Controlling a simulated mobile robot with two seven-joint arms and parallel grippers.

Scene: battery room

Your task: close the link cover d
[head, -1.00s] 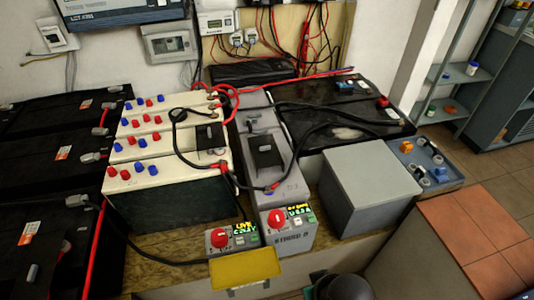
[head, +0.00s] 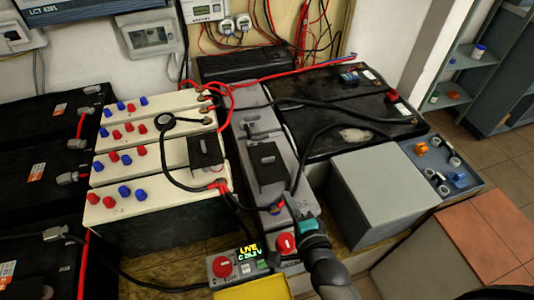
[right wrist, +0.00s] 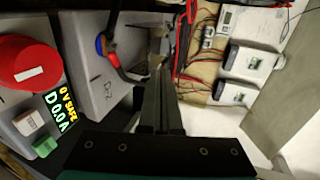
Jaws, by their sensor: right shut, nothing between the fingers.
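A black cover piece (head: 269,168) stands on the grey battery (head: 240,150) in the middle of the head view; it looks like link cover d, but I cannot read a label there or tell its hinge angle. My right gripper (head: 302,203) is shut and empty, over the front end of the grey battery, below and right of the cover and apart from it. In the right wrist view its fingers (right wrist: 160,95) are together, beside a grey surface marked with a letter (right wrist: 107,90). The cover is not clear there. My left gripper is not in view.
A similar black piece (head: 206,151) sits on the cream batteries. A grey box (head: 385,195) stands right. Cables (head: 300,150) cross the batteries.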

